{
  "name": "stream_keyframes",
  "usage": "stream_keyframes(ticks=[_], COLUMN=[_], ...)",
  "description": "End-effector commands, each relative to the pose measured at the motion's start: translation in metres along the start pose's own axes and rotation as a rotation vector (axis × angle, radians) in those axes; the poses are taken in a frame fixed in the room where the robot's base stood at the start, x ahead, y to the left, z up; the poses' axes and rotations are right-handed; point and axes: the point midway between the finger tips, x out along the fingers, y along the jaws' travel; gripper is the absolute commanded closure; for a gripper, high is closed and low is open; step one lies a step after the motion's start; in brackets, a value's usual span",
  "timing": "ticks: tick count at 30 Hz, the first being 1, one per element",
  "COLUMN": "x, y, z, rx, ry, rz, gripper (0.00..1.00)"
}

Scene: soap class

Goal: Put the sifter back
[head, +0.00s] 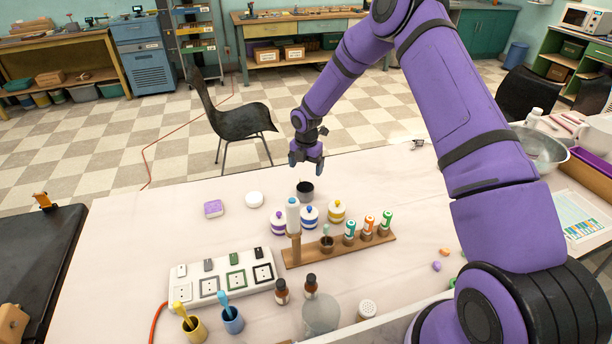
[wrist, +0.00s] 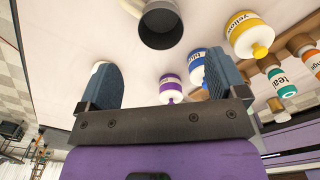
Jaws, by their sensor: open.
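A dark grey metal cup (head: 305,190), which looks like the sifter, stands on the pale table behind the jars. In the wrist view the cup (wrist: 160,28) shows its round dark mouth, with a light handle-like part at its upper left. My gripper (head: 306,164) is above and just behind the cup in the head view. In the wrist view its two blue fingers (wrist: 160,80) are spread apart with nothing between them, and the cup is beyond them. I cannot tell whether any finger touches the cup. A pale shaker with a dotted lid (head: 366,309) stands at the front.
Purple, blue and yellow labelled jars (head: 309,215) stand right by the cup. A wooden rack (head: 339,250) holds small bottles. A white switch panel (head: 222,279), two brown bottles (head: 297,288) and a purple soap block (head: 213,208) are nearby.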

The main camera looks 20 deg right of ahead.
Motion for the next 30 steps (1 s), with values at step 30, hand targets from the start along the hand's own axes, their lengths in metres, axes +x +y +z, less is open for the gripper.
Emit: stream_keyframes(ticks=[30], x=[-0.231], y=[-0.068], z=[-0.03], rx=[0.641], ry=[-0.155], rz=[0.065], gripper=[0.09])
